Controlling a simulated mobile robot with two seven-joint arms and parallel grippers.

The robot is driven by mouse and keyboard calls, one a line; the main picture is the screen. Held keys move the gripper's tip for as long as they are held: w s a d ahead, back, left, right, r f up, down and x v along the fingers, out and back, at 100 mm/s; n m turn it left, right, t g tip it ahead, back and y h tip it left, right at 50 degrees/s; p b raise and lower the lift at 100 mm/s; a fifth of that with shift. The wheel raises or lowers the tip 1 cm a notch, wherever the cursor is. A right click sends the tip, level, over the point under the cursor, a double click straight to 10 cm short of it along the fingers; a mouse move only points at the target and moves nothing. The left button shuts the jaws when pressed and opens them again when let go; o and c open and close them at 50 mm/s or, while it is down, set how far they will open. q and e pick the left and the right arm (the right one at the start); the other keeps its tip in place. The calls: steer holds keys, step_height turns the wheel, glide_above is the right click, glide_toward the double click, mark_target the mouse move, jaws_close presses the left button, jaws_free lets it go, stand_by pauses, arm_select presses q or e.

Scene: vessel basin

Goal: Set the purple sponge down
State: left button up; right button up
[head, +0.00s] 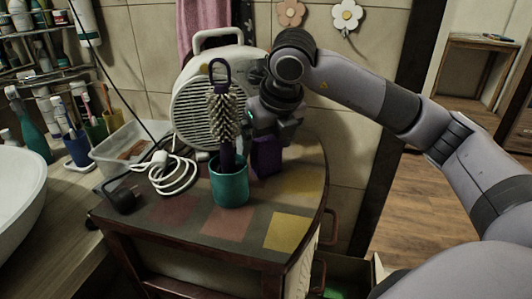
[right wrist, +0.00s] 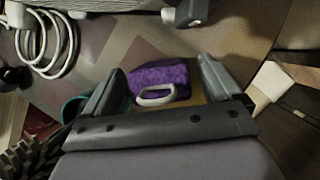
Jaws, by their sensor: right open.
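The purple sponge (head: 266,157) is upright on the small cabinet's top, behind and to the right of the teal cup, which hides part of it. In the right wrist view the sponge (right wrist: 160,76) shows with a white loop on its near side. My right gripper (head: 270,128) is just above the sponge. In the right wrist view its two fingers (right wrist: 163,82) are spread apart, with the sponge between and beyond them. I cannot tell whether either finger touches it. My left gripper is not in view.
The teal cup (head: 230,184) holding a round hairbrush (head: 224,112) stands close in front. A fan heater (head: 195,100) is behind, with a white coiled cord (head: 173,175) at left. The cabinet top (head: 185,215) is clear at the front. A drawer (head: 345,272) is open below.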

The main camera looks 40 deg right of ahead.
steer(key=c, duration=1.1)
steer(key=shift+r, duration=0.1)
steer(key=shift+r, duration=0.55)
steer(key=shift+r+p, duration=1.45)
steer(key=shift+r, duration=7.95)
